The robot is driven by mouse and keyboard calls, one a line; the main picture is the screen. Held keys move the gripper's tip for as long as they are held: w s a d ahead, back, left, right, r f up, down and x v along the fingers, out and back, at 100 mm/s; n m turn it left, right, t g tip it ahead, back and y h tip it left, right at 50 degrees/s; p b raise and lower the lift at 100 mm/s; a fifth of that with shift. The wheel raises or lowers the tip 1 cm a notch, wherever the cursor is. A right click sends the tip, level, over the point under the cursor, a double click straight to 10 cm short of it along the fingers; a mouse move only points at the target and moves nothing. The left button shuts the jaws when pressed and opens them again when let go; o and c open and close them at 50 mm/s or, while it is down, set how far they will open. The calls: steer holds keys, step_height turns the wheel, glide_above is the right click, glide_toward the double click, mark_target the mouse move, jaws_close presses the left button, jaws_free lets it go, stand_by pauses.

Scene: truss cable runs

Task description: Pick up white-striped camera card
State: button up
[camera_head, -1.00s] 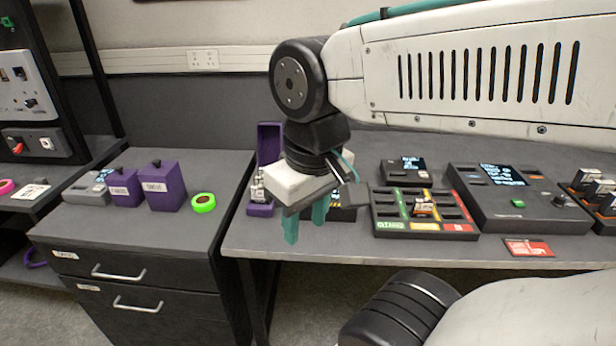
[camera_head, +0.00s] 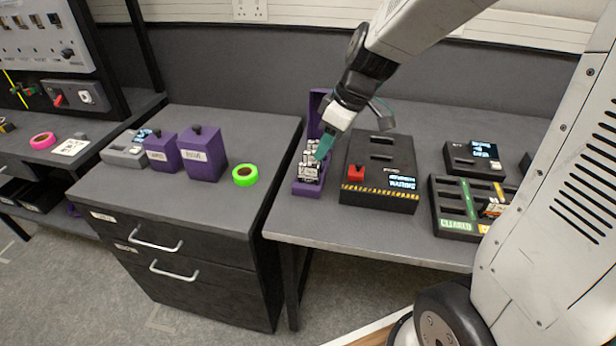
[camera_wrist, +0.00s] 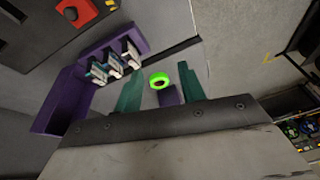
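Several white and silver cards (camera_head: 308,168) stand in an open purple case (camera_head: 312,188) near the left end of the bench. They also show in the wrist view (camera_wrist: 115,65), in slots of the purple case (camera_wrist: 62,100). I cannot tell which card is white-striped. My gripper (camera_head: 323,150) is at the case, just above the cards in the head view. In the wrist view its two teal fingers (camera_wrist: 160,88) are spread apart with nothing between them, and the cards are left of the left finger.
A black box with a red button (camera_head: 380,180) stands right of the case. A tray marked cleared (camera_head: 455,222) is further right. A drawer cabinet (camera_head: 215,222) on the left carries purple boxes (camera_head: 203,155) and a green tape roll (camera_head: 245,175).

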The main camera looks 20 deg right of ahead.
steer(key=n, duration=0.2)
glide_above(311, 165)
steer(key=s+d, duration=0.2)
step_height(311, 165, down, 7)
steer(key=shift+t, duration=0.3)
steer(key=x, duration=0.5)
steer(key=w+x, duration=0.1)
steer(key=x, duration=0.2)
steer(key=shift+a, duration=0.1)
jaws_close()
